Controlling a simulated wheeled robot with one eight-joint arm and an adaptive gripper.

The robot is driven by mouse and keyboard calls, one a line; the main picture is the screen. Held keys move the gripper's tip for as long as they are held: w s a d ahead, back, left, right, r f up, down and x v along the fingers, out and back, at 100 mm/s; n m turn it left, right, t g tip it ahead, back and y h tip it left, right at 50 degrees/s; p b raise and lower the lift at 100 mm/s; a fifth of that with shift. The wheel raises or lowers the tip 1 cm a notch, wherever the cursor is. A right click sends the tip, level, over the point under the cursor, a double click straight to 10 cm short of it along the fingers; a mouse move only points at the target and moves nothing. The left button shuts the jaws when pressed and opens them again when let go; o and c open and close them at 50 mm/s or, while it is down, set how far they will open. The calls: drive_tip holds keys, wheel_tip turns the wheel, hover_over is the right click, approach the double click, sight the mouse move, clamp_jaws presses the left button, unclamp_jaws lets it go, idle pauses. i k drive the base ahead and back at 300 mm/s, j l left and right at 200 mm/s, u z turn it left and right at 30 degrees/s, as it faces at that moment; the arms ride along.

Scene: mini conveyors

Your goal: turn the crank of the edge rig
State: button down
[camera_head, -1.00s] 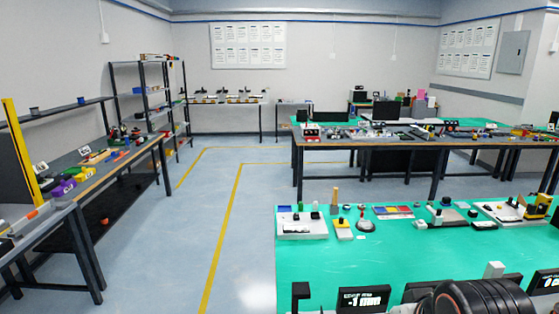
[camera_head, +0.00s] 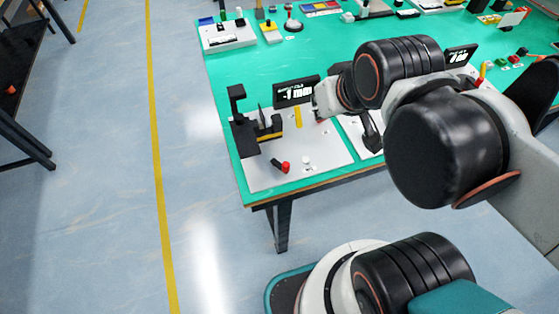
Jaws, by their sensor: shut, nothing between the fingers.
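The edge rig seems to be the pale plate (camera_head: 262,175) at the near left corner of the green table, with a black bracket, a yellow strip and a display (camera_head: 297,92) reading about -1 mm. Its crank (camera_head: 281,165) is a short dark arm with a red knob, near the plate's front edge. My gripper (camera_head: 373,143) appears as a dark, partly hidden shape under my wrist, right of the plate. It looks shut and empty, and is apart from the crank.
A second pale plate (camera_head: 353,124) lies to the right, mostly behind my arm. A white button (camera_head: 306,160) stands right of the crank. Other small rigs line the table's far side. The green middle of the table (camera_head: 240,72) is clear.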

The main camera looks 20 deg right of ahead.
sight(285, 167)
drive_tip(key=k+l+u, duration=0.15)
drive_tip(key=l+u, duration=0.2)
drive_tip(key=k+l+u, duration=0.15)
drive_tip(key=u, duration=0.15)
drive_tip(key=l, duration=0.1)
